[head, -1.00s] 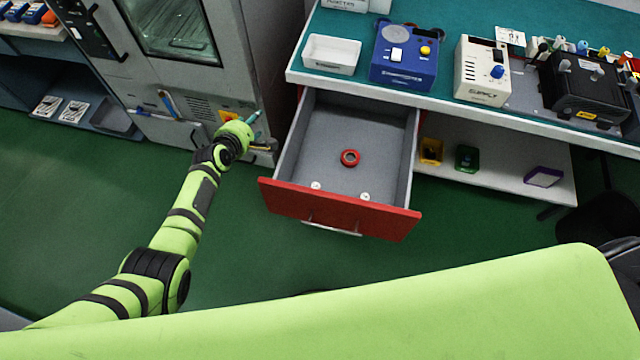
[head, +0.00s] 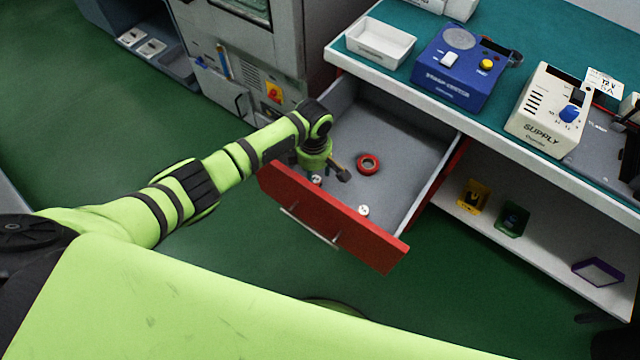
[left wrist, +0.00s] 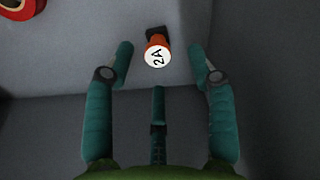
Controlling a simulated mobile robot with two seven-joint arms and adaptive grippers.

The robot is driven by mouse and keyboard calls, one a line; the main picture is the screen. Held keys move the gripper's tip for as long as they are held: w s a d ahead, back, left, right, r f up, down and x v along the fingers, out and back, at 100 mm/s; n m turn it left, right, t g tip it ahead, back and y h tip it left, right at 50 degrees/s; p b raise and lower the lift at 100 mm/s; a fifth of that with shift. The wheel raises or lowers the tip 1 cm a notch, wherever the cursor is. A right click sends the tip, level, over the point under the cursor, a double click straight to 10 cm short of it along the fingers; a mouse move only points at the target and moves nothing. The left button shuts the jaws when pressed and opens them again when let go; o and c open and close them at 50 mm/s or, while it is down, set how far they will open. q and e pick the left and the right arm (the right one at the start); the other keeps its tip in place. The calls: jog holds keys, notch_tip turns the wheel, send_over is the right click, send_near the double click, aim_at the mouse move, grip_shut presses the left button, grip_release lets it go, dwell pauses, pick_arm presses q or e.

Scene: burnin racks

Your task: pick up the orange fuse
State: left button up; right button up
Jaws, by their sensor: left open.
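The orange fuse (left wrist: 157,42), with a white end marked "2A", shows on the grey drawer floor in the left wrist view. It lies just beyond and between the fingertips of my open left gripper (left wrist: 160,58), with no visible contact. In the head view, my left gripper (head: 330,172) points down into the open drawer (head: 400,120), near its front left. A white-ended piece (head: 317,180) shows beside it there, partly hidden, probably this fuse. A second white-ended piece (head: 363,210) lies to the right near the drawer front. My right gripper is not in view.
A red ring-shaped roll (head: 368,164) lies in the drawer near my gripper. The red drawer front (head: 340,225) stands close to my wrist. The bench above holds a white tray (head: 380,43), a blue tester (head: 455,70) and a beige supply box (head: 547,110). Small bins sit on the shelf at right.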

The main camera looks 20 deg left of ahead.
aim_at(316, 179)
pick_arm(q)
notch_tip(316, 179, down, 5)
jog(key=shift+w+d+r+b, duration=0.1)
jog(key=shift+d+b, duration=0.05)
jog(key=shift+b, duration=0.35)
jog(key=c, duration=1)
